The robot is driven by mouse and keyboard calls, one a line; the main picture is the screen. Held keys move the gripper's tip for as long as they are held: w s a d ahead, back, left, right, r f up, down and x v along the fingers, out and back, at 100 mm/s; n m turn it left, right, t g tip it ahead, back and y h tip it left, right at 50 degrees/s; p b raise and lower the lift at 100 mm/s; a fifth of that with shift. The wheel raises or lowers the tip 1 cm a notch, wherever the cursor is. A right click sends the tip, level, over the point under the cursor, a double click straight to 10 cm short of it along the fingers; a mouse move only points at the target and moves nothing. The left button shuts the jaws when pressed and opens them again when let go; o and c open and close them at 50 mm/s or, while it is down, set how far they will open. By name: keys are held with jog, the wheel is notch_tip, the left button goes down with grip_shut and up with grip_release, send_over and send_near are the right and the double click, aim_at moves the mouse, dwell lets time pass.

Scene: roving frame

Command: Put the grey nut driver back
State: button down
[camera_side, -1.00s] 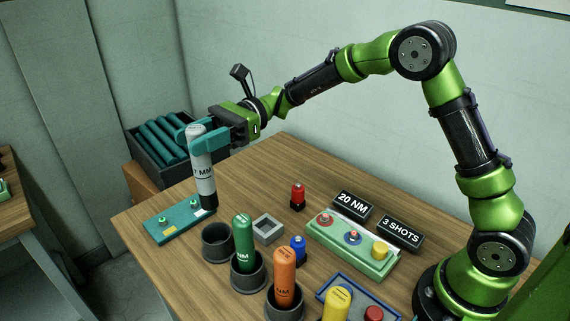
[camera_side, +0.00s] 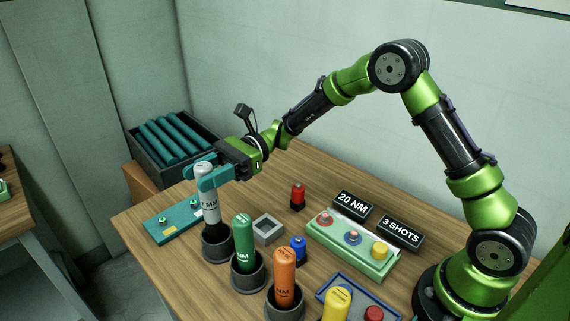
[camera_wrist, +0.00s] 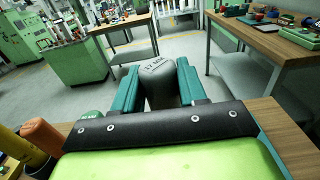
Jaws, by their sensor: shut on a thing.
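The grey nut driver (camera_side: 209,196) stands upright with its lower end inside the leftmost dark round holder (camera_side: 216,244) in the side view. My gripper (camera_side: 201,176) is shut around its upper part, with teal fingers on either side. In the wrist view the driver's grey top (camera_wrist: 157,75) shows between the two teal fingers. The driver's tip is hidden inside the holder, so I cannot tell how deep it sits.
A green driver (camera_side: 243,238) and an orange driver (camera_side: 285,277) stand in neighbouring holders, with a yellow driver (camera_side: 336,303) beyond. A teal plate (camera_side: 172,222) lies at left. A grey square frame (camera_side: 267,228) and green button box (camera_side: 350,246) are to the right.

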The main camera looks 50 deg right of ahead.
aim_at(209, 194)
jog(key=shift+f, duration=2.45)
jog(key=c, duration=0.5)
grip_release()
jog(key=shift+c, duration=0.2)
jog(key=d, duration=1.7)
